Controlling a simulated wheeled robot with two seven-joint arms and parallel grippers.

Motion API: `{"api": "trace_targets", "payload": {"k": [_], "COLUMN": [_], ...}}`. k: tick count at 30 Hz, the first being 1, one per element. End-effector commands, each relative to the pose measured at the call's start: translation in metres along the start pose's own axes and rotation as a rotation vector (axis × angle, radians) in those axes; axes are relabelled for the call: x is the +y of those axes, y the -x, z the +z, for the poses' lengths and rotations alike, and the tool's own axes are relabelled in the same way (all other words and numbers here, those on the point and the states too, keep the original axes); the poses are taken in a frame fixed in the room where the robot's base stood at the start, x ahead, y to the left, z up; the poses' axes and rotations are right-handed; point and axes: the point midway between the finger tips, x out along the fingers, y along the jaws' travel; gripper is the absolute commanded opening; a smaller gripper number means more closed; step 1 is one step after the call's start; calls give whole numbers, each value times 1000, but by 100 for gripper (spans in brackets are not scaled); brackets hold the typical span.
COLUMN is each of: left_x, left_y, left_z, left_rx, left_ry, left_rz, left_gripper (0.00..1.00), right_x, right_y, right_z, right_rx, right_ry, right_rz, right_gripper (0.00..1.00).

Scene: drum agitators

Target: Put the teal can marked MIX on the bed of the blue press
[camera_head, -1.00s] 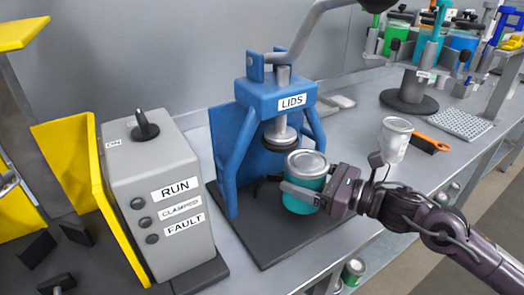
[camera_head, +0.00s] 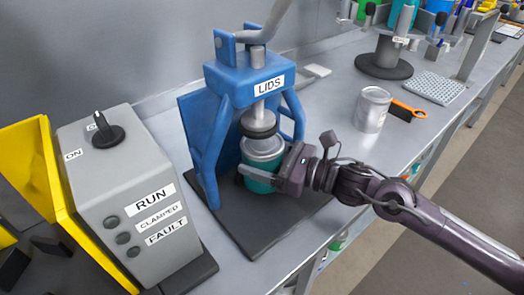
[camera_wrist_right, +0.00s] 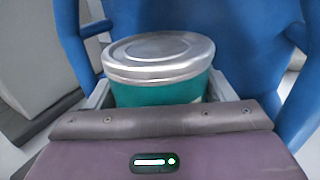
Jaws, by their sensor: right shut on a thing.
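The teal can (camera_head: 262,164) with a silver lid is upright between the legs of the blue press (camera_head: 250,78), which is labelled LIDS. My right gripper (camera_head: 262,180) is shut on the can from the right. The can is under the press's round ram (camera_head: 258,124), over the dark bed (camera_head: 262,228). I cannot tell whether its bottom touches the bed. No MIX marking shows. In the right wrist view the can (camera_wrist_right: 155,80) sits between my fingers with blue press parts behind it. My left gripper is not in view.
A grey control box (camera_head: 125,190) labelled RUN, CLAMPED and FAULT stands left of the press. A silver can (camera_head: 372,110), an orange-handled brush (camera_head: 405,111) and a perforated tray (camera_head: 433,88) lie to the right. The press legs stand close around the can.

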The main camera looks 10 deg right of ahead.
Motion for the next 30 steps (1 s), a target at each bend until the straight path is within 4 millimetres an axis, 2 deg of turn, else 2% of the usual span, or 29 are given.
{"api": "trace_targets", "payload": {"k": [9, 10, 15, 26, 30], "left_x": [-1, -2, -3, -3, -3], "left_y": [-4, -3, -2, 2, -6], "left_z": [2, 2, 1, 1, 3], "left_rx": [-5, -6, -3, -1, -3], "left_ry": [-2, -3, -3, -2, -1], "left_rz": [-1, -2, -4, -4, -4], "left_gripper": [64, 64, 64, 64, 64], "right_x": [0, 0, 0, 0, -1], "right_y": [0, 0, 0, 1, 20], "right_z": [-1, -2, -1, 1, -4], "right_rx": [-4, 0, 0, 1, 5], "right_ry": [2, 1, 1, 0, 1], "right_rz": [1, 0, 0, -1, -3], "right_gripper": [35, 78, 98, 98, 98]}}
